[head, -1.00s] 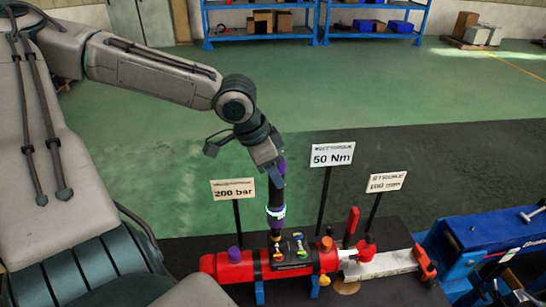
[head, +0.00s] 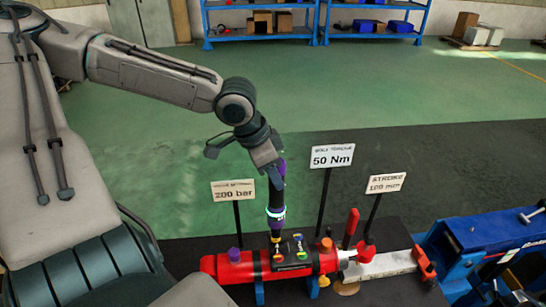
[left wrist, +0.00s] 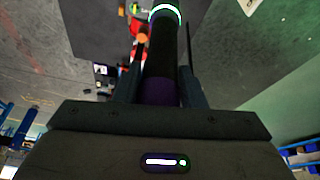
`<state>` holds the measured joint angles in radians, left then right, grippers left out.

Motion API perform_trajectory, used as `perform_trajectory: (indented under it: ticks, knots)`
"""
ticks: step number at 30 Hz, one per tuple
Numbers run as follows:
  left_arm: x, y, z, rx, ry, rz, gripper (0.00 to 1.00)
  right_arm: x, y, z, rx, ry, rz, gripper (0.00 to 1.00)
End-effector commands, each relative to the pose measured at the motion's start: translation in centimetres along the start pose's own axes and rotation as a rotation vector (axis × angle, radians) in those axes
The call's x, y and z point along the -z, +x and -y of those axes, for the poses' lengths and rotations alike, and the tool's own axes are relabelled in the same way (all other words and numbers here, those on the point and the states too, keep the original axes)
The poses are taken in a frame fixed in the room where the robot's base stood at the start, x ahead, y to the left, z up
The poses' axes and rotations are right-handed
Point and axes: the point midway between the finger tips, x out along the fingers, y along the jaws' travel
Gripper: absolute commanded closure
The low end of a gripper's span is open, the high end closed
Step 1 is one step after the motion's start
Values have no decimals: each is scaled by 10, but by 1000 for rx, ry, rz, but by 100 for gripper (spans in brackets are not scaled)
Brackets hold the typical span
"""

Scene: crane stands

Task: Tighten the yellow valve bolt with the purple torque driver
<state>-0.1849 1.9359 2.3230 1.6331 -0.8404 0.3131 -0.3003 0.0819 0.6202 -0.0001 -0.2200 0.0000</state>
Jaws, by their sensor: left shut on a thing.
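The purple torque driver (head: 276,197) stands nearly upright in the head view, dark with purple bands and a glowing ring low on it. My left gripper (head: 273,170) is shut on its upper part. The driver also shows in the left wrist view (left wrist: 162,60), running away between the fingers. Its tip meets the yellow valve bolt (head: 276,237) on a black valve block (head: 292,254) with several coloured bolts. The block sits on a red cylinder (head: 230,268). The exact seating of tip on bolt is too small to tell. My right gripper is not in view.
Signs on posts stand behind the cylinder: 200 bar (head: 233,191), 50 Nm (head: 332,156) and a stroke sign (head: 386,183). A blue machine (head: 485,250) stands at the right. Open floor lies behind.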

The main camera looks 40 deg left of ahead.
Motion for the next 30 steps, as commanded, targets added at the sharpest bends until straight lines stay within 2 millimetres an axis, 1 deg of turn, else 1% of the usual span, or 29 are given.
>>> perform_trajectory:
  ticks: [9,30]
  knots:
    - [0,0,0,1,0,-1,100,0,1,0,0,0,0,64]
    - [-5,13,1,0,0,-1,100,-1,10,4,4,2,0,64]
